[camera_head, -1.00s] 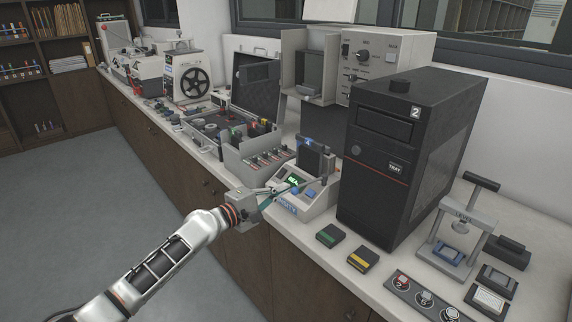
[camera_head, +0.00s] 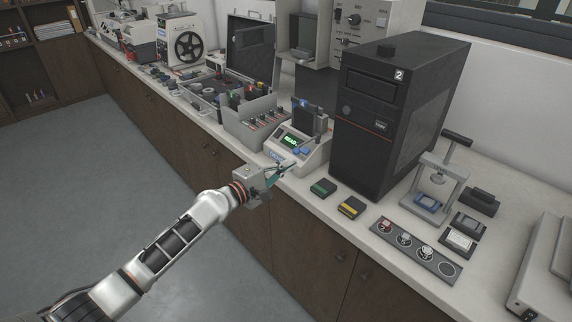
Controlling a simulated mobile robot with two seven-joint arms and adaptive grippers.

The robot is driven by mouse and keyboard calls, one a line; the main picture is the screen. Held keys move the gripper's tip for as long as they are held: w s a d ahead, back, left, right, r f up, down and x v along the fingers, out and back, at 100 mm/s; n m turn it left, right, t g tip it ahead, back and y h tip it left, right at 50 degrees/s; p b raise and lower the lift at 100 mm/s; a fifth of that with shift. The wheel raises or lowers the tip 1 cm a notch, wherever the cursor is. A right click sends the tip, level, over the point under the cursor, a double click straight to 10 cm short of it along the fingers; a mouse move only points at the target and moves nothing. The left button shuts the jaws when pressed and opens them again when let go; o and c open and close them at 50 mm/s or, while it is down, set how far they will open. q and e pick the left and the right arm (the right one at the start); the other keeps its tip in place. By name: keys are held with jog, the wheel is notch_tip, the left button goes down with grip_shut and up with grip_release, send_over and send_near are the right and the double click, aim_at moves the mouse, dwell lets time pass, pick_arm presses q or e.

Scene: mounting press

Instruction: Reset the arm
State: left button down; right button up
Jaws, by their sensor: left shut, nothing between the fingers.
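My left arm (camera_head: 185,233) comes in from the lower left. My left gripper (camera_head: 286,170) is shut and empty, just in front of a small white device with a green lit display (camera_head: 291,141) and blue buttons. The fingertips overlap the device's front edge in the picture; I cannot tell whether they touch it. A mounting press with a grey frame (camera_head: 443,178) stands at the right with a blue piece (camera_head: 428,203) on its base. My right gripper is out of view.
A black tower marked 2 (camera_head: 388,125) stands behind a green-marked block (camera_head: 322,188) and a yellow-marked block (camera_head: 351,207). A grey strip with numbered round places (camera_head: 414,249) lies near the counter's front edge. Open floor (camera_head: 90,190) is at the left.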

pick_arm(q)
jog(key=s+a+f+m+y, duration=0.2)
jog(key=s+a+f+m, duration=0.15)
jog(key=s+f, duration=0.6)
jog(key=s+a+f+m+y, duration=0.2)
jog(key=s+a+f+m, duration=0.15)
jog(key=s+f, duration=0.55)
jog(key=s+a+f+m+g+y, duration=0.1)
jog(key=s+a+f+m+y, duration=0.2)
jog(key=s+a, duration=0.4)
jog(key=s+a+f+m+g+y, duration=0.1)
jog(key=s+a+f+m+y, duration=0.2)
jog(key=s, duration=1)
jog(key=a+f+m, duration=0.2)
jog(key=a+f, duration=0.2)
jog(key=shift+s+a+f, duration=0.15)
jog(key=shift+a+f, duration=0.1)
